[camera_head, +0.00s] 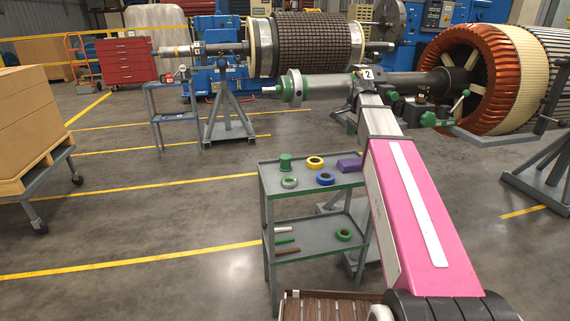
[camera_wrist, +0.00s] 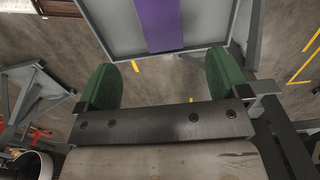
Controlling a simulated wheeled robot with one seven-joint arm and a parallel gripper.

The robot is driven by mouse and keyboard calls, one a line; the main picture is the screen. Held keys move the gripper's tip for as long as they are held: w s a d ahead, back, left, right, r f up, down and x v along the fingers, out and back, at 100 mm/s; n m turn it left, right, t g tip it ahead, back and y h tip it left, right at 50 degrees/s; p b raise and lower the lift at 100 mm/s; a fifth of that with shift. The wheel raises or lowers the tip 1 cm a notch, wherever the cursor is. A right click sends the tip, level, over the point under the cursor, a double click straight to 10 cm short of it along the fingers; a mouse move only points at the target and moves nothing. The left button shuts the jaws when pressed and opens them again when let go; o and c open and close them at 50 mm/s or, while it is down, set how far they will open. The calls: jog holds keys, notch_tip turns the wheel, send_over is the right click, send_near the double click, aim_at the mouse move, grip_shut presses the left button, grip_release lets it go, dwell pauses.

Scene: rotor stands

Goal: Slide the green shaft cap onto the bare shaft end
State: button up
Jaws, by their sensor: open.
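In the head view a green cap (camera_head: 286,162) stands on the top shelf of a small grey cart (camera_head: 263,205). A green ring (camera_head: 289,182) lies just in front of it. The rotor shaft (camera_head: 325,86) marked 2 runs left above the cart. It has a green and grey collar, and its narrow bare shaft end (camera_head: 268,90) points left. My gripper (camera_wrist: 163,80) is open and empty in the wrist view, its two green-padded fingers apart. The purple block (camera_wrist: 158,22) lies ahead of and below it. The green cap is not in the wrist view. My arm hides much of my gripper in the head view.
A yellow ring (camera_head: 315,162), a blue ring (camera_head: 325,178) and the purple block (camera_head: 350,165) share the top shelf. A second rotor (camera_head: 310,42) stands behind. Cartons (camera_head: 30,120) on a trolley stand at left. Open floor lies left of the cart.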

jog(key=shift+a, duration=0.1)
jog(key=c, duration=0.4)
send_over(286, 156)
jog(key=shift+a+f+n, duration=0.1)
jog(key=shift+f+n, duration=0.1)
jog(key=shift+n, duration=0.1)
jog(key=shift+f, duration=5)
jog(key=c, duration=0.7)
